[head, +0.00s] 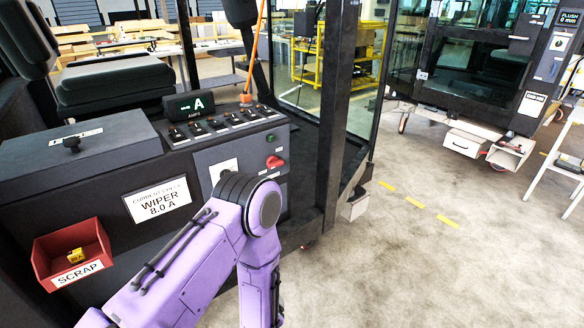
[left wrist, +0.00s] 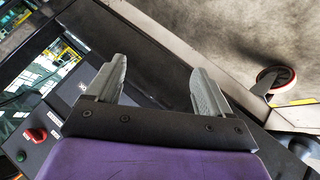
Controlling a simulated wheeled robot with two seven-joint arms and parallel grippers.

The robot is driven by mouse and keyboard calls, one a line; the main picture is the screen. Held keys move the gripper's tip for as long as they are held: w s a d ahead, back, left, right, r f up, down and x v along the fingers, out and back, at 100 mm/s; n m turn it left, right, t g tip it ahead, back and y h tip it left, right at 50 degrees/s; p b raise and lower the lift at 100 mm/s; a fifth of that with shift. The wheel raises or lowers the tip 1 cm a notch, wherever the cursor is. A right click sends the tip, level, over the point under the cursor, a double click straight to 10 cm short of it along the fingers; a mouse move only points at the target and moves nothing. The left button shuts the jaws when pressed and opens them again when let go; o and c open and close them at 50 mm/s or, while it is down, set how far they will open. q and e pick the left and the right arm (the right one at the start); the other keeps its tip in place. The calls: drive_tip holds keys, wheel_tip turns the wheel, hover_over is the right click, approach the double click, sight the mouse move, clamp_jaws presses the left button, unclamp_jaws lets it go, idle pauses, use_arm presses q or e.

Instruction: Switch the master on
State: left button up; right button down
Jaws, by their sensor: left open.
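A red rotary switch (head: 274,161), likely the master, sits on the grey front panel of the cab console (head: 225,155), right of a white plate. Its handle looks roughly level in the head view; its label is too small to read. In the left wrist view the red switch (left wrist: 37,135) shows at the lower left, outside the jaws. My left gripper (left wrist: 159,68) is open and empty, its fingers apart from the switch. In the head view my purple left arm bends in front of the console, and its gripper is out of frame. My right gripper is not seen.
A display reading A (head: 197,104) and a row of toggle switches (head: 220,124) top the console. A red scrap bin (head: 72,255) holds a yellow piece. A dark cab post (head: 335,110) stands right of the console. Floor (head: 430,250) to the right is clear.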

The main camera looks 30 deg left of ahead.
use_arm(q)
drive_tip(key=w+r+n+t+y+b, duration=0.25)
drive_tip(key=w+r+n, duration=0.25)
drive_tip(key=w+n, duration=0.5)
drive_tip(key=n+g+y+b, duration=0.3)
drive_tip(key=n+y, duration=0.6)
drive_tip(key=n, duration=1.6)
approach(278, 165)
drive_tip(key=g+p, duration=0.1)
drive_tip(key=x, duration=0.2)
drive_tip(key=p+x, duration=0.1)
drive_tip(key=x, duration=0.2)
drive_tip(key=p+x, duration=0.1)
drive_tip(key=x, duration=0.2)
drive_tip(key=shift+w+r, duration=0.1)
drive_tip(key=shift+r, duration=0.2)
drive_tip(key=shift+w+a, duration=0.15)
drive_tip(key=shift+a, duration=0.05)
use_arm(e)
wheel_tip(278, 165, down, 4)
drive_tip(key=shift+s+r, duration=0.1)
use_arm(q)
drive_tip(key=c, duration=1)
